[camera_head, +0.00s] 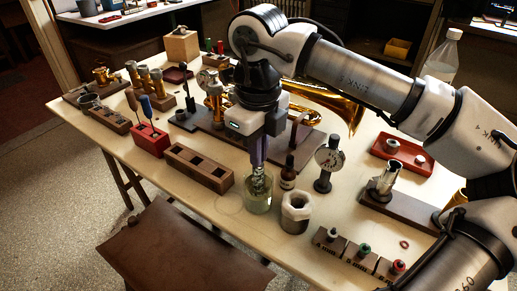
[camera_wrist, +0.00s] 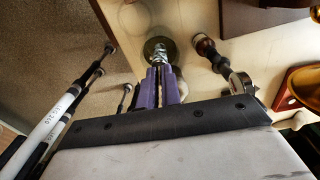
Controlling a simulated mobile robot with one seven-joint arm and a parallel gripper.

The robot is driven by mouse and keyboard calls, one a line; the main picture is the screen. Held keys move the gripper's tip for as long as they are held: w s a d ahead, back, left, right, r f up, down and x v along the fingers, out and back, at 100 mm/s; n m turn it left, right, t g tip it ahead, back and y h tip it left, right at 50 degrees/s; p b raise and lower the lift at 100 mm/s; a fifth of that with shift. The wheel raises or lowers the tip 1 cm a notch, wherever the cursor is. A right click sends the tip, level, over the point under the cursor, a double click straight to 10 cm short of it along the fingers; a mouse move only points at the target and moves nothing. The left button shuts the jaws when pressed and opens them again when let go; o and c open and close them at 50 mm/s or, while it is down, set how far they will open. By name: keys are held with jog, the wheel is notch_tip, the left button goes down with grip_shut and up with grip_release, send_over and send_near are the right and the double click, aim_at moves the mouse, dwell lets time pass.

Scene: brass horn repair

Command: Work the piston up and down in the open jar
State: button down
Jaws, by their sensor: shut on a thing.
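The open jar (camera_head: 257,197) is a clear glass jar with pale greenish liquid, standing on the table near its front edge. The piston (camera_head: 260,174) is silvery and upright, its lower part inside the jar's mouth. My gripper (camera_head: 258,158), with purple fingers, points down over the jar and is shut on the piston's upper end. In the wrist view the purple fingers (camera_wrist: 160,78) close on the silvery piston (camera_wrist: 159,54), with the round jar (camera_wrist: 153,43) beyond it. The fingers hide the piston's top, and how deep its lower end reaches is unclear.
A brown dropper bottle (camera_head: 288,173) stands close right of the jar, and a cup with white cloth or paper (camera_head: 295,211) sits at front right. A dial gauge (camera_head: 328,162) stands farther right. A wooden block with slots (camera_head: 199,168) lies left.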

jog(key=shift+f, duration=0.15)
notch_tip(320, 180, down, 3)
jog(key=b, duration=0.3)
jog(key=shift+f, duration=0.2)
jog(key=shift+r+p, duration=1.25)
jog(key=shift+r, duration=0.65)
jog(key=shift+f, duration=0.15)
jog(key=shift+f+b, duration=1.65)
jog(key=shift+f, duration=0.15)
jog(key=shift+r+p, duration=1.35)
jog(key=shift+r, duration=0.55)
jog(key=shift+f, duration=0.15)
